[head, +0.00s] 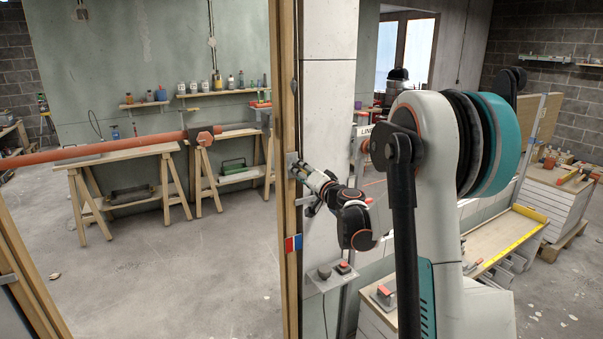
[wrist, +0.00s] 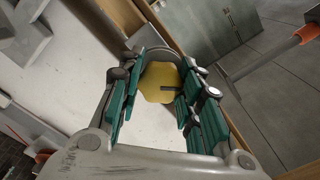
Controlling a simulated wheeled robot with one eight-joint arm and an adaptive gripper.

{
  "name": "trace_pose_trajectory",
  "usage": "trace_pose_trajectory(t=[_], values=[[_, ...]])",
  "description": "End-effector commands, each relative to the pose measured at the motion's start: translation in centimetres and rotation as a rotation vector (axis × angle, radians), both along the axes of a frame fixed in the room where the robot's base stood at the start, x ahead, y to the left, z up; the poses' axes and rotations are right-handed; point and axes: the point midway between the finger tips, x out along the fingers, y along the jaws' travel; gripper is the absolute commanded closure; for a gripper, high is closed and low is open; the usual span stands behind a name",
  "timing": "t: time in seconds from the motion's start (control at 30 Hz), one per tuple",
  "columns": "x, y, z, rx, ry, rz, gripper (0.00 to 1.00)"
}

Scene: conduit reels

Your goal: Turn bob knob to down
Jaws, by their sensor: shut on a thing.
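The knob (wrist: 158,80) is a yellow, roughly hexagonal piece in the wrist view. It has a short dark mark running from its middle towards its right edge. My gripper (wrist: 161,92) has its green-padded fingers on both sides of the knob and is shut on it. In the head view my gripper (head: 307,174) reaches left to a small grey plate (head: 292,163) on the wooden post; the knob itself is hidden there.
The wooden post (head: 287,120) stands beside a white wall panel (head: 328,90). Below my arm is a small box with a dark knob (head: 324,271) and a red button (head: 344,267). An orange conduit (head: 110,145) lies over trestles at left.

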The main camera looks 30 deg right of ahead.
Motion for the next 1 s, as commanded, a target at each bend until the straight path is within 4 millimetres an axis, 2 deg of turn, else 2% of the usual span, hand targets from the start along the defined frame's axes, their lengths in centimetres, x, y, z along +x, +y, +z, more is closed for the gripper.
trace_pose_trajectory(t=[1.0], values=[[-0.02, -0.05, -0.06, 0.965, 0.033, -0.001, 0.91]])
